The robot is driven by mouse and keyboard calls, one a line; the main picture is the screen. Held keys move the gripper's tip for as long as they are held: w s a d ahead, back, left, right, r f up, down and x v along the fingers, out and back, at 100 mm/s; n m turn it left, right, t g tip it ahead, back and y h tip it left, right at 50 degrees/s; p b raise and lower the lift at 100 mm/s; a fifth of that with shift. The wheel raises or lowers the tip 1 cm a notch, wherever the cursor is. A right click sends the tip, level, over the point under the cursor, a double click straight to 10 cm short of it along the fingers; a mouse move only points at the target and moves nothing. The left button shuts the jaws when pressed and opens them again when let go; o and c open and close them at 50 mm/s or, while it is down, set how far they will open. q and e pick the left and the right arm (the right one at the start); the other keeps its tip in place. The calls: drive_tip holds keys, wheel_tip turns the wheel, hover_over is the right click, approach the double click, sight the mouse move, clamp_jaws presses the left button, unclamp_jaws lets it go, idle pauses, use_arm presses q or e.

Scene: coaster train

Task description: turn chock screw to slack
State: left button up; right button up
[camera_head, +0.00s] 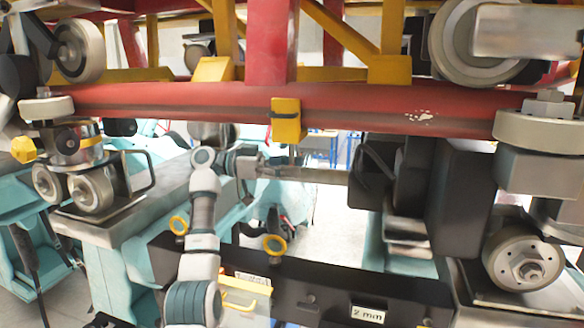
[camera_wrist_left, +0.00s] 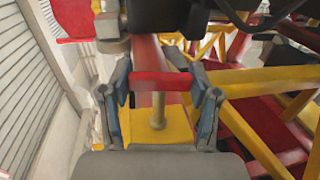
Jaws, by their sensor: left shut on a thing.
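The bar looks like the handle of the chock screw. A pale round rod (camera_wrist_left: 158,110) shows just below the bar, in front of a yellow surface (camera_wrist_left: 172,125). In the head view the bar is too small to make out. My right gripper is not in view.
A thick red tube (camera_head: 360,108) runs across above my gripper, with a yellow block (camera_head: 287,120) on it. Large wheels (camera_head: 525,258) and a black box (camera_head: 460,200) stand at the right. A dark beam with a "2 mm" label (camera_head: 368,314) lies below.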

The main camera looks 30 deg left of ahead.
use_arm(q)
drive_tip(key=shift+w+f+m+g+h, duration=0.15)
drive_tip(key=shift+m+g+h, duration=0.2)
drive_tip(key=shift+g, duration=0.25)
drive_tip(key=o, duration=1.2)
drive_tip(key=shift+c, duration=0.2)
drive_tip(key=shift+w+a, duration=0.1)
drive_tip(key=shift+a, duration=0.1)
drive_tip(key=shift+d, duration=0.1)
drive_tip(key=shift+t, duration=0.6)
